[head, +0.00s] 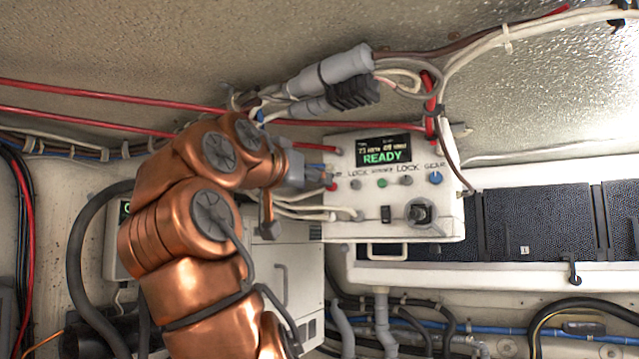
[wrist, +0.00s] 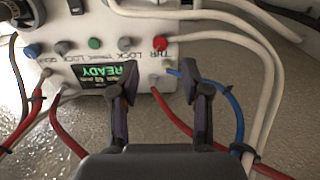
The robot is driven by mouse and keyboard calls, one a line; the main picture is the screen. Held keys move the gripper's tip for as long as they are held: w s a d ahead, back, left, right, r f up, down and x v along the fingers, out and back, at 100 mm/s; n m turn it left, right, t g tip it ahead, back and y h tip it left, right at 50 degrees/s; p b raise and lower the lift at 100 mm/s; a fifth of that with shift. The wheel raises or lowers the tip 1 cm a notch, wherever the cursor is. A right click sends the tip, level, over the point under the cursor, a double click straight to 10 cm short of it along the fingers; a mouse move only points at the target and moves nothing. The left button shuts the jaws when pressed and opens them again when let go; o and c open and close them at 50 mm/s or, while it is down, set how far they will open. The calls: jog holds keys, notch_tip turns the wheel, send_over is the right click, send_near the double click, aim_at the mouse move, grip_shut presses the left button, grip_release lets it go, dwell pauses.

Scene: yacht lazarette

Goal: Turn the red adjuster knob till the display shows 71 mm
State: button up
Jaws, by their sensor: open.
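The red knob (wrist: 160,42) sits at the end of a row of knobs on a white control box (head: 395,220); the wrist view shows the box upside down. The display (head: 384,150) reads READY in large green letters; the smaller line above is too blurred to read surely. It also shows inverted in the wrist view (wrist: 108,78). My gripper (wrist: 166,82) is open and empty, its fingers apart, with the red knob beyond the gap between them. I see no contact.
Green (head: 382,183), grey and blue (head: 435,178) knobs continue the row. A black switch (head: 386,214) and a joystick (head: 420,213) are below. Red and white cables (wrist: 262,75) and a blue cable (wrist: 225,88) run close to the fingers. Grey connectors (head: 330,72) hang above the box.

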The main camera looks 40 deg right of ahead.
jog(key=v, duration=0.5)
jog(key=shift+s+a, duration=0.1)
dwell(0.5)
jog(key=w+d+f+n+g+y, duration=0.1)
jog(key=w+d+f+n+y, duration=0.15)
jog(key=f, duration=0.45)
jog(key=w+d+f+n+y, duration=0.1)
jog(key=f+n+y, duration=0.15)
jog(key=f, duration=0.45)
jog(key=s+a+f+n+g+y, duration=0.1)
jog(key=a+f+n+y, duration=0.1)
jog(key=f, duration=0.7)
jog(key=s+a+f+n+y, duration=0.1)
jog(key=a+f+y, duration=0.15)
jog(key=f, duration=0.65)
jog(key=s+a+f+n+g+y, duration=0.1)
jog(key=s+a+f+n+y, duration=0.1)
jog(key=s+a+f, duration=0.4)
jog(key=s+a+f+n+g+y, duration=0.2)
jog(key=s+a+f, duration=0.5)
jog(key=f, duration=0.8)
jog(key=s+a+f+n+g+y, duration=0.2)
jog(key=s+a+f, duration=0.4)
jog(key=f, duration=0.5)
jog(key=s+y, duration=0.1)
jog(key=s, duration=0.1)
jog(key=shift+s+a+f+n+y, duration=0.3)
jog(key=shift+s+a+f+y, duration=0.05)
jog(key=shift+a, duration=0.05)
